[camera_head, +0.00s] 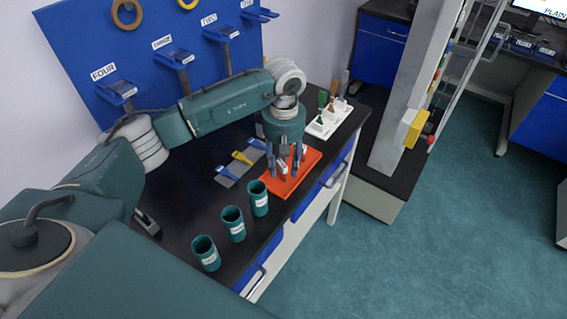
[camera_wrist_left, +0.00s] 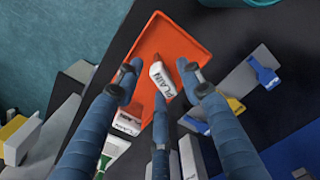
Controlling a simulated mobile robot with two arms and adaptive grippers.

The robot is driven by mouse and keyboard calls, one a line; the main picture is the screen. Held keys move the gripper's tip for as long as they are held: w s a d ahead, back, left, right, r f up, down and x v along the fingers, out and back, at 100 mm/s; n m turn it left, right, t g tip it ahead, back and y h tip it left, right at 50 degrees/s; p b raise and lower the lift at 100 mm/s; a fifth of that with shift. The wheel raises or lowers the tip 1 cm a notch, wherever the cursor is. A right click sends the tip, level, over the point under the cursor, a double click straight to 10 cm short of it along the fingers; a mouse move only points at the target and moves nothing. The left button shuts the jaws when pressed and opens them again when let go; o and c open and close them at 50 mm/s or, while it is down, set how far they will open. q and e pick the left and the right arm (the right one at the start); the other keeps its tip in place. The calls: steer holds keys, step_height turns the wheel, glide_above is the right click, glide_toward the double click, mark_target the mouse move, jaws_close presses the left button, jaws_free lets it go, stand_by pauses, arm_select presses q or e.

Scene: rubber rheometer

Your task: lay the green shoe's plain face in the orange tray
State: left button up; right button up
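The orange tray (camera_head: 305,160) lies on the black bench top; its floor also shows in the left wrist view (camera_wrist_left: 177,38). My left gripper (camera_head: 284,165) points down over it. In the left wrist view the blue fingers of this gripper (camera_wrist_left: 160,80) are spread. A white piece lettered PLAIN (camera_wrist_left: 172,84) is between the fingertips, with a gap on the left and right. A second PLAIN label (camera_wrist_left: 127,123) shows behind the left finger. A green handled piece (camera_head: 322,99) stands in the white holder behind the tray. I cannot tell which piece is the green shoe's face.
Several dark green cups (camera_head: 232,222) stand along the bench's front edge. Blue and yellow pieces on grey plates (camera_head: 240,165) lie left of the tray. A blue board (camera_head: 140,60) with numbered hooks stands behind. A pale column (camera_head: 410,90) rises to the right.

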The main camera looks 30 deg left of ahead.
arm_select(q)
steer(key=shift+r, duration=0.4)
step_height(320, 180, up, 12)
steer(key=b, duration=0.3)
steer(key=shift+f, duration=0.25)
steer(key=shift+s+f, duration=0.1)
